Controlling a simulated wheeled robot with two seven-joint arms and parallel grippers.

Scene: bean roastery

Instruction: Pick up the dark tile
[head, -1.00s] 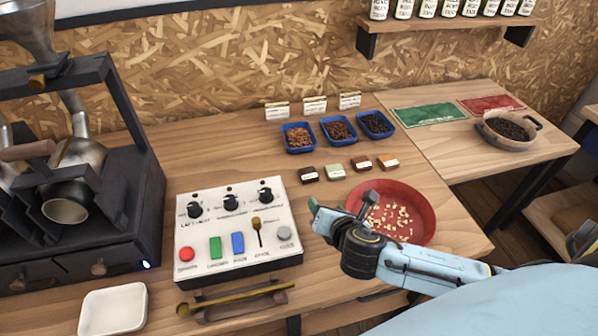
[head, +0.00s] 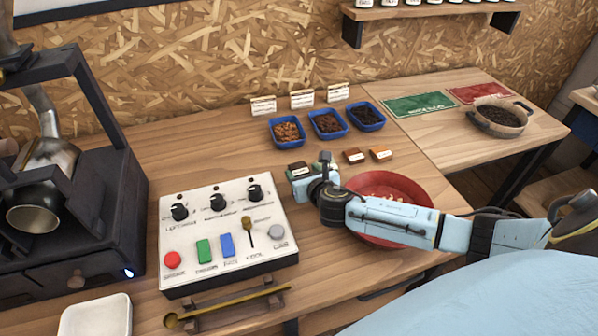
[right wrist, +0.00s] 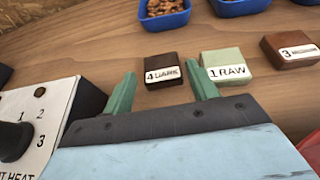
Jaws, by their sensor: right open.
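The dark tile is a small dark brown block labelled "4 DARK" (right wrist: 163,72), flat on the wooden counter in the right wrist view. In the head view, the dark tile (head: 297,168) shows just behind my right gripper (head: 300,182), which covers part of it. In the right wrist view my right gripper (right wrist: 161,88) is open and empty. Its two green fingers point at the tile, which lies ahead, roughly between the tips. The pale green "1 RAW" tile (right wrist: 228,62) is close beside it, near the right finger. My left gripper is out of view.
A brown "3" tile (right wrist: 294,48) and an orange-brown tile (head: 381,154) lie further right. Blue bean trays (head: 286,131) stand behind the tiles. The control panel (head: 180,240) is left of the gripper; a red bowl (head: 420,190) sits under my right arm.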

